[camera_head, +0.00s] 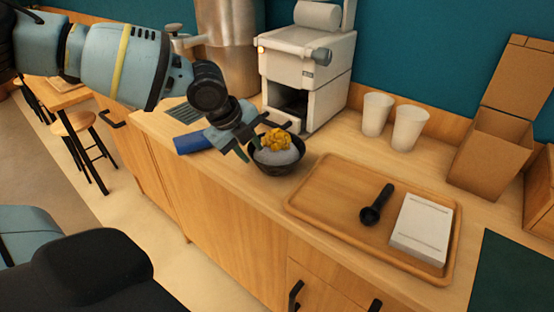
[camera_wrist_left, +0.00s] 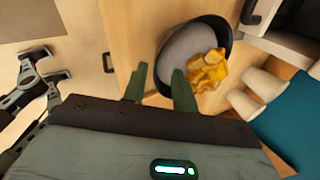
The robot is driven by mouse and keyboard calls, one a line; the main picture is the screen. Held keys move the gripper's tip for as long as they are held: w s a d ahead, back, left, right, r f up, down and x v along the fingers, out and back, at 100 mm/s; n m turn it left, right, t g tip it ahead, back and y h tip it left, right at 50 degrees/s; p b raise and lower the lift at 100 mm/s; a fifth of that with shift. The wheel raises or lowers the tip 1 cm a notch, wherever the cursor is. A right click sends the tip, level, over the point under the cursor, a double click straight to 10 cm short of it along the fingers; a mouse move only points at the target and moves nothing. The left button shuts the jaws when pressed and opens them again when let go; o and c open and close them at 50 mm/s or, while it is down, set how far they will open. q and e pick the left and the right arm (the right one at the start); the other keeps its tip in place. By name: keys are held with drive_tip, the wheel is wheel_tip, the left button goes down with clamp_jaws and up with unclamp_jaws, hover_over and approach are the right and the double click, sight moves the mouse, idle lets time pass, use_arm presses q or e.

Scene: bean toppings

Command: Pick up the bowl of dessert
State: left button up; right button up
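The dark bowl of dessert (camera_head: 276,168) stands upright on the counter near its front edge. It holds a pale grey filling with a yellow-orange topping (camera_head: 277,139). My left gripper (camera_head: 248,147) is at the bowl's left side, open, with a gap between its fingers. In the left wrist view, its fingers (camera_wrist_left: 158,75) are apart at the rim of the bowl (camera_wrist_left: 228,38); one overlaps the bowl and the other is outside it. Contact cannot be told. My right gripper (camera_wrist_left: 40,68) shows at the left of the wrist view, open and empty.
A wooden tray (camera_head: 310,206) with a black scoop (camera_head: 376,204) and a white box (camera_head: 421,229) lies right of the bowl. A white machine (camera_head: 306,68) stands behind it. Two white cups (camera_head: 408,128) and a cardboard box (camera_head: 490,150) are farther right. A blue object (camera_head: 193,143) lies left.

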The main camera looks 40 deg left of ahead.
sight(259, 165)
use_arm(q)
drive_tip(key=shift+x, duration=3.45)
drive_tip(key=shift+s+d, duration=0.1)
drive_tip(key=shift+s, duration=0.1)
drive_tip(key=shift+c, duration=0.3)
clamp_jaws()
